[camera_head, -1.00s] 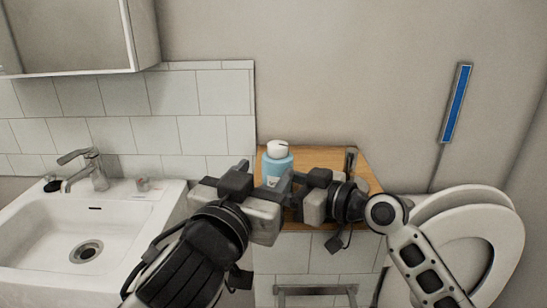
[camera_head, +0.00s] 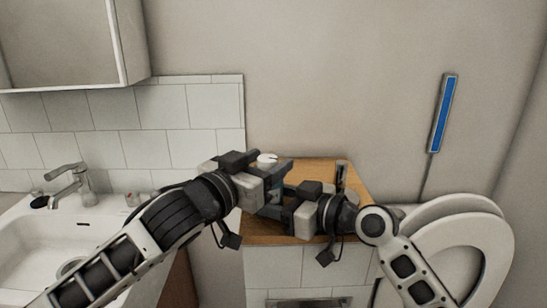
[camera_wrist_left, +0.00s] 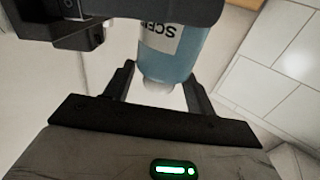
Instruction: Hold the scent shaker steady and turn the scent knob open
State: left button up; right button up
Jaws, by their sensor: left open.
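The scent shaker is a light-blue bottle with a white cap, the scent knob (camera_head: 267,158). It stands at the wooden counter, its body mostly hidden by my grippers in the head view. In the left wrist view its blue body (camera_wrist_left: 172,58) and upside-down label show, with the white knob (camera_wrist_left: 158,87) between my left fingers. My left gripper (camera_head: 278,178) is open, with gaps visible beside the knob. My right gripper (camera_head: 287,195) is at the bottle from the right. Its dark parts cross the bottle in the wrist view; its finger opening is hidden.
The wooden counter (camera_head: 320,173) has a small dark upright item (camera_head: 342,173) at its back right. A white sink (camera_head: 30,240) with a tap (camera_head: 68,180) is at left, a toilet (camera_head: 455,235) at right.

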pick_arm(q)
jog(key=shift+x, duration=1.4)
jog(key=c, duration=1)
jog(key=shift+s+d+n+t+y, duration=0.15)
jog(key=shift+n+t+y, duration=0.15)
jog(key=shift+n+y, duration=0.2)
jog(key=shift+n+t+y, duration=0.6)
jog(key=shift+y, duration=0.4)
jog(key=shift+w+a+n+y, duration=0.2)
jog(key=shift+a+n+y, duration=0.2)
jog(key=shift+y, duration=0.2)
jog(key=o, duration=1)
